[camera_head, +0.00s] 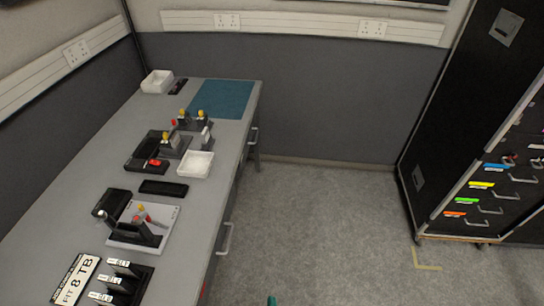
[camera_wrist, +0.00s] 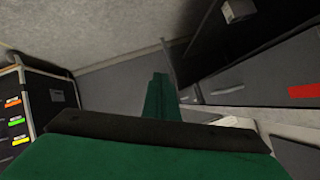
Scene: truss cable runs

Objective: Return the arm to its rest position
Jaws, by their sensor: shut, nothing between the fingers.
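My gripper (camera_wrist: 160,80) points away from the camera in the wrist view. Its green fingers are together with nothing visible between them. In the head view only a small green tip of my gripper (camera_head: 272,300) shows at the bottom edge, over the floor and to the right of the bench. The rest of my arm is out of the head view.
A long grey bench (camera_head: 60,225) with fixtures, a white tray (camera_head: 195,164) and a blue mat (camera_head: 220,98) runs along the left. Its drawer handles (camera_head: 226,238) stick out. A black cabinet (camera_head: 460,110) stands at right. The floor (camera_head: 320,230) between is clear.

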